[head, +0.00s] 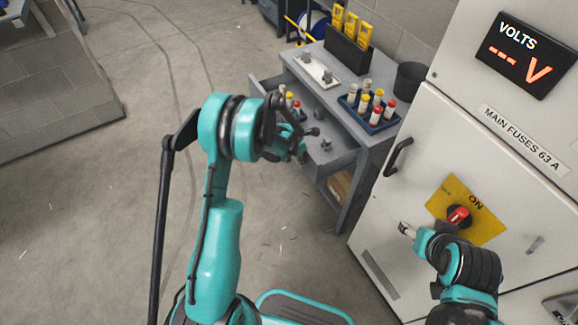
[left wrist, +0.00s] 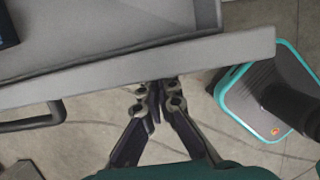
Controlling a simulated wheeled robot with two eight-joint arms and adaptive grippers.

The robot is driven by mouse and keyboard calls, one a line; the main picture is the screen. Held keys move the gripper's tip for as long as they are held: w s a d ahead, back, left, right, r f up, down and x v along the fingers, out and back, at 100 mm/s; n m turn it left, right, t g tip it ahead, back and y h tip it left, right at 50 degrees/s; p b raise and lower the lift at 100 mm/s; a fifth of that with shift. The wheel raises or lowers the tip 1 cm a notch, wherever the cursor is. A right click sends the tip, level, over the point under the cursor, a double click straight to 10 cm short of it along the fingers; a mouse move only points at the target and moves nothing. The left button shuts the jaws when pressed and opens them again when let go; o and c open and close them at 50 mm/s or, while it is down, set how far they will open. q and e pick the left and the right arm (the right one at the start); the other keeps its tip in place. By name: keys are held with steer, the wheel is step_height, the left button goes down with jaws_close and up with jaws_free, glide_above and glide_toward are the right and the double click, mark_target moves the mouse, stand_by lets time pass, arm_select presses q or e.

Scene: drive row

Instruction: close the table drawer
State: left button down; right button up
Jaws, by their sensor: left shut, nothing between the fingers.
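The grey table (head: 372,148) stands beside the cabinet, and its drawer (head: 332,150) is pulled out on the side facing my left arm. My left gripper (head: 300,150) is at the drawer front and hides part of it. In the left wrist view the drawer front (left wrist: 150,66) crosses the picture as a slanted grey panel. The closed fingertips (left wrist: 157,90) are at its lower edge, empty; whether they touch it I cannot tell. The dark drawer handle (left wrist: 35,122) is left of them. My right gripper (head: 407,230) is by the cabinet door; its opening is too small to judge.
A blue tray of fuses (head: 372,126), a white tray (head: 316,70) and a dark cup (head: 408,80) stand on the table. The cabinet (head: 425,150) with a black handle (head: 398,157) and red switch (head: 458,216) is on the right.

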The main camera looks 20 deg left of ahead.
arm_select(q)
steer(key=w+d, duration=0.3)
steer(key=w, duration=0.1)
steer(key=w+d, duration=0.4)
steer(key=w, duration=0.1)
steer(key=w+d, duration=0.4)
steer(key=shift+w+d+b, duration=0.15)
steer(key=shift+b, duration=0.2)
steer(key=shift+w+d, duration=0.35)
steer(key=shift+w, duration=0.05)
steer(key=shift+w+d+r, duration=0.1)
steer(key=shift+w, duration=0.05)
